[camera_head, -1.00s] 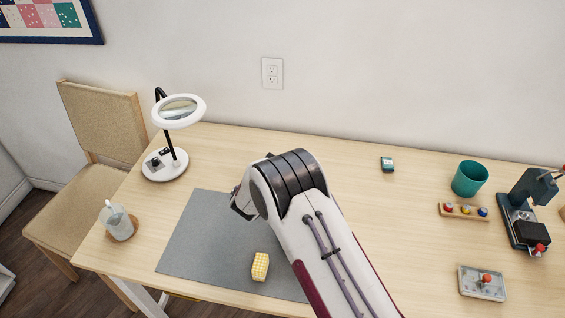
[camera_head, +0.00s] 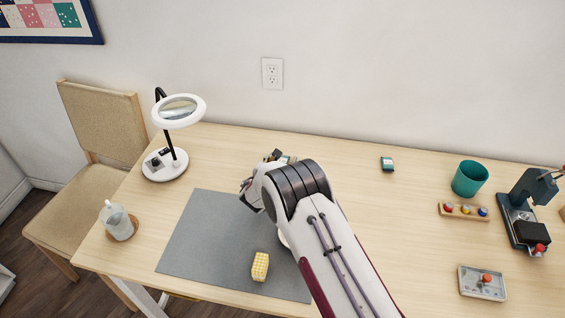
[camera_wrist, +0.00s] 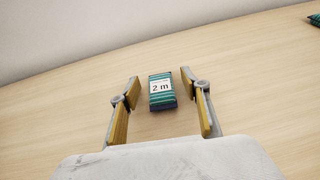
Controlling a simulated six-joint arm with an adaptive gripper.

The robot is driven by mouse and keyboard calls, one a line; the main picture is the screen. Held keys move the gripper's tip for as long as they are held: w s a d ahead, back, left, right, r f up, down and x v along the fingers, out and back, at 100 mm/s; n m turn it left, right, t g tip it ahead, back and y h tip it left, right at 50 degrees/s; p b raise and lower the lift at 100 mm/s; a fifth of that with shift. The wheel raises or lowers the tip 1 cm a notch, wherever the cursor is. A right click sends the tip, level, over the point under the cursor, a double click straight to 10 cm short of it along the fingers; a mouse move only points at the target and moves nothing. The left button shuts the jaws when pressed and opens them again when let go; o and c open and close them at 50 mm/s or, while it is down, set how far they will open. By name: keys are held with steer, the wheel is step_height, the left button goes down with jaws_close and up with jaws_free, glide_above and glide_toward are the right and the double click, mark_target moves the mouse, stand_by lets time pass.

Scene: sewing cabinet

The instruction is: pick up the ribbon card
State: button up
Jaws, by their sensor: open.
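The ribbon card (camera_wrist: 162,92) is a small teal-and-dark striped block with a white "2 m" label. In the wrist view it lies on the wooden table, lined up between my two open fingers with a gap on each side. My gripper (camera_wrist: 160,82) holds nothing, and I cannot tell how far above the table its tips are. In the head view my gripper (camera_head: 274,157) is over the table behind the grey mat, mostly hidden by my arm. A small part of the card (camera_head: 289,159) shows beside it there.
A second teal block (camera_head: 387,164) lies further right. A grey mat (camera_head: 205,235) carries a yellow checked block (camera_head: 260,267). A magnifier lamp (camera_head: 165,165) stands left. A teal cup (camera_head: 469,178) and a rack of coloured pieces (camera_head: 463,212) are right. Bare table surrounds the card.

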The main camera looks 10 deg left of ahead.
stand_by(0.4)
steer(key=c, duration=0.9)
steer(key=shift+r, duration=0.1)
step_height(320, 180, up, 18)
steer(key=shift+f, duration=0.1)
stand_by(0.4)
stand_by(0.5)
